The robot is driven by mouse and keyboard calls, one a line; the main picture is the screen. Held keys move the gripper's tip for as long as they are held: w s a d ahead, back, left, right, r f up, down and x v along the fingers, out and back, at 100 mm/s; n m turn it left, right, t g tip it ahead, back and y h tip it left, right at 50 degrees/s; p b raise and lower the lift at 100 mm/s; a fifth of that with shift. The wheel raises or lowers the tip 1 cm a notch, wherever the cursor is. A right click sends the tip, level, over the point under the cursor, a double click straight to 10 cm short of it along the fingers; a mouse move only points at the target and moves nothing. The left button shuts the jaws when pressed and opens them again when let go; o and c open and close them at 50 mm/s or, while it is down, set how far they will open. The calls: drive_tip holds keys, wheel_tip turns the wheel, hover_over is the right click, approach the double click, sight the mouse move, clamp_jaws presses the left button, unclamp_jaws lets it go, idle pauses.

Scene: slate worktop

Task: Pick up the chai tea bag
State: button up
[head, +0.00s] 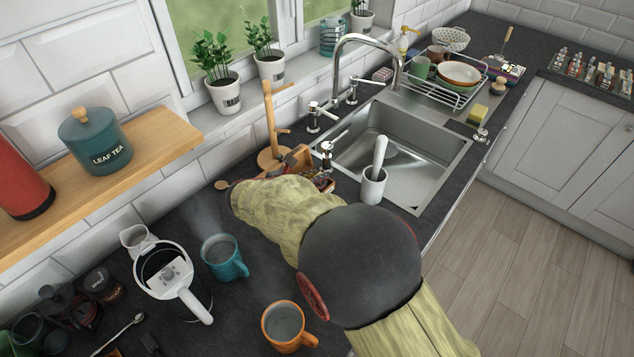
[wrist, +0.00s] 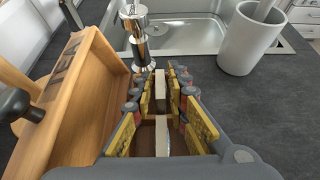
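My gripper (wrist: 161,112) reaches down at the wooden box (wrist: 85,85), which stands on the dark worktop beside the sink and has dark lettering on its side. The box also shows in the head view (head: 301,158), partly behind my arm. In the wrist view, yellow and red gripper parts flank two narrow pale strips with brown between them. I cannot tell whether these strips are finger pads or something in the box. No chai tea bag can be made out. My own arm and gripper hide much of the box, and the finger gap is unclear.
A wooden stand (head: 271,120) rises beside the box. The tap (head: 337,75), sink (head: 425,165) and a white cup (head: 373,187) are close by. A teal mug (head: 224,259), an orange mug (head: 286,328) and a kettle (head: 172,275) occupy the near worktop.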

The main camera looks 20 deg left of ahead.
drive_tip(key=shift+c, duration=1.2)
